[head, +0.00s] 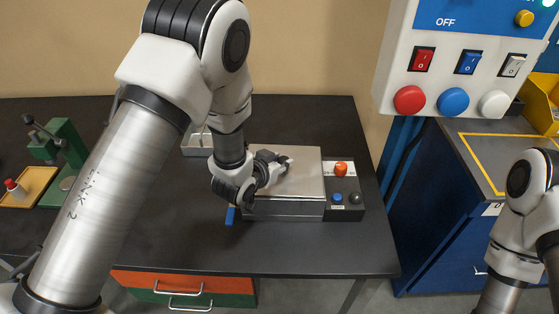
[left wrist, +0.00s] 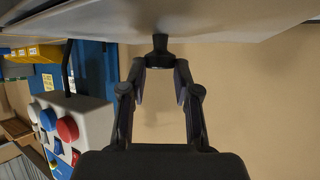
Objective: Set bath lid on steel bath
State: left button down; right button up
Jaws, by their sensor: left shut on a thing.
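The steel bath (head: 285,209) is a grey metal box on the dark bench, with a control panel at its right side. The flat, pale bath lid (head: 308,178) covers the bath's top in the head view. I cannot tell whether it rests on the rim or hangs just above it. My left gripper (head: 280,162) is over the lid. In the left wrist view its fingers (left wrist: 160,60) are shut on the lid's dark knob (left wrist: 160,42), and the lid's pale face (left wrist: 230,22) spans the top. My right gripper is out of view.
The panel carries an orange knob (head: 341,169). A blue item (head: 230,215) lies left of the bath, and a pale tray (head: 196,145) stands behind. A green press (head: 62,145) stands far left. A switch box (head: 455,60) hangs at the right. The bench's front is clear.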

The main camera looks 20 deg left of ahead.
pick_arm(q)
jog(key=c, duration=0.8)
grip_release()
jog(key=shift+f, duration=0.1)
